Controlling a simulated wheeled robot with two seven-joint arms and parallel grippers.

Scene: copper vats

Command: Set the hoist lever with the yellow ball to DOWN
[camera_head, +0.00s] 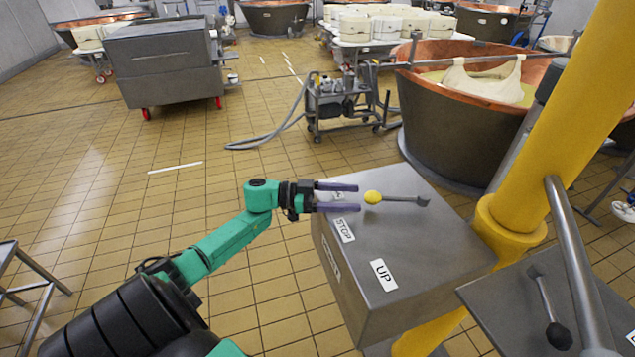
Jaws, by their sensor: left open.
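The hoist lever (400,199) lies on top of a grey metal control box (440,245). Its yellow ball (373,197) is at the left end and its pivot at the right end. The lever points left, toward a small label (338,196) partly hidden behind my gripper, whose text I cannot read. The STOP label (344,230) and the UP label (383,274) lie nearer along the box top. My left gripper (358,197) is open, its two purple fingers pointing right, with the ball just beyond the fingertips. I cannot tell whether they touch. My right gripper is out of view.
A thick yellow post (560,125) stands right of the box. A second grey box (510,300) has a lever with a black ball (559,335). A copper vat (465,120) and a pump cart (340,105) stand behind.

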